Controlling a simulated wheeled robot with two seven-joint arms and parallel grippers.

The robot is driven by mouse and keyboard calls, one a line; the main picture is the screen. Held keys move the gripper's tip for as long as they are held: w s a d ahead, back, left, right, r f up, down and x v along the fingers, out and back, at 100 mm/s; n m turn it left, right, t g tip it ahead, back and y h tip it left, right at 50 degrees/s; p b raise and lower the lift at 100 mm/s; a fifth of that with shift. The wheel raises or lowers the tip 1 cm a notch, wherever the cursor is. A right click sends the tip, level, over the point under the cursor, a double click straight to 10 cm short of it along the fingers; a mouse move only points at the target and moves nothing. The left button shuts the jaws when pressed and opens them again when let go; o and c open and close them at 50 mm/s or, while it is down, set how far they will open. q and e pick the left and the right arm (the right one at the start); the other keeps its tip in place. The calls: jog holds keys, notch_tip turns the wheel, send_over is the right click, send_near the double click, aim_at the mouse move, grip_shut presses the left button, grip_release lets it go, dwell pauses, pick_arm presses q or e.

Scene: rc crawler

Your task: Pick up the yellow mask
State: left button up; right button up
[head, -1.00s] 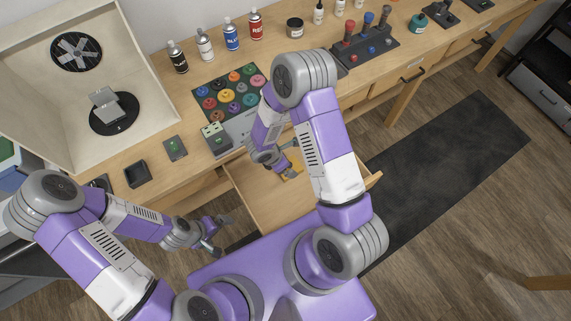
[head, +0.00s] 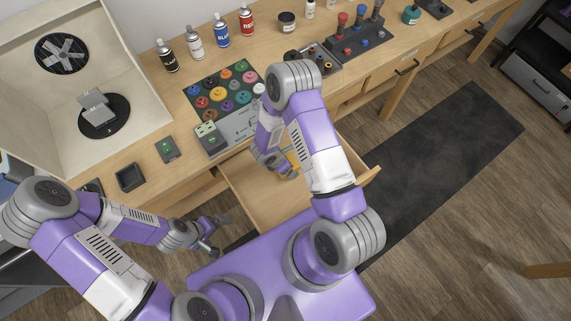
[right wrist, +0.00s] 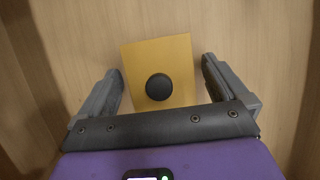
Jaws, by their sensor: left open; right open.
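The yellow mask (right wrist: 176,72) is a flat yellow square with a round black knob (right wrist: 158,87) on it. It lies on the wooden floor of the open drawer (head: 250,195). In the right wrist view, my right gripper (right wrist: 163,85) is open, with one finger on each side of the mask and a gap beside each finger. I cannot tell how far above the drawer floor the fingertips are. In the head view, the right gripper (head: 287,170) is inside the drawer and hides most of the mask. My left gripper (head: 214,236) is open and empty, left of the drawer.
The workbench carries a spray booth (head: 135,125), several spray cans (head: 221,32), a board of coloured paint pots (head: 215,92) and a rack with coloured handles (head: 357,38). The drawer's walls surround my right gripper. A dark mat (head: 440,165) lies on the floor at right.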

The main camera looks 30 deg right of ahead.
jog(key=c, duration=1)
